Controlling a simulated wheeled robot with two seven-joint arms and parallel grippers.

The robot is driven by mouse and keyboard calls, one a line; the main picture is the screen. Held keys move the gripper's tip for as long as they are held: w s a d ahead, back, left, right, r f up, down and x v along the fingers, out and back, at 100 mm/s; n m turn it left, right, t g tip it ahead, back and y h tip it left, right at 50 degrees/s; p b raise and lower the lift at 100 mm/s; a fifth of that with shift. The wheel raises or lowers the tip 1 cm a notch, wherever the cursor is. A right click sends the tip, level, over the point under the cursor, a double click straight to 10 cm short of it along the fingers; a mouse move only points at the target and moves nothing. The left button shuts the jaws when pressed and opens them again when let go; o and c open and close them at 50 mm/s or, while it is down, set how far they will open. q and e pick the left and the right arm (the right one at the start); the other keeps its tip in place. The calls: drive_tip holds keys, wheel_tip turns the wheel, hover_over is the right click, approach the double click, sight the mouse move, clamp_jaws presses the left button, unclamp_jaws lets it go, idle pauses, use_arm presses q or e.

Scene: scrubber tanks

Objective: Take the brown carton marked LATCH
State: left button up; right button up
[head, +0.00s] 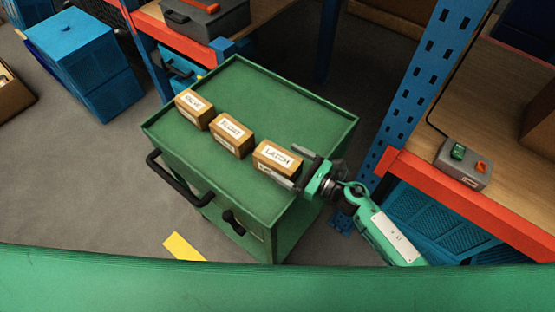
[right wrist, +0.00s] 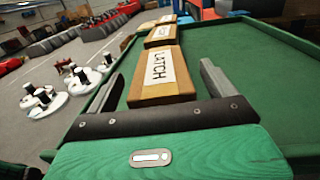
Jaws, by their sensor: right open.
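The brown carton marked LATCH (head: 277,158) is the rightmost of three cartons in a row on top of a green cart (head: 265,97). It also shows in the right wrist view (right wrist: 165,93), with its white label facing up. My right gripper (head: 292,170) is open at the carton's right end. In the right wrist view its two fingers (right wrist: 160,90) stand on either side of the carton, with a gap on the right side. The carton rests on the cart top. My left gripper is not in view.
The cartons marked FLOAT (head: 232,136) and VALVE (head: 194,109) stand left of the LATCH carton, with small gaps between. The cart top is clear behind the row and has a raised rim. A shelf with blue posts (head: 440,50) and a button box (head: 463,163) stands at right.

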drive_tip(key=shift+x, duration=0.9)
drive_tip(key=c, duration=1.1)
drive_tip(key=shift+r, duration=0.1)
drive_tip(key=shift+c, duration=0.7)
drive_tip(key=shift+r, duration=0.1)
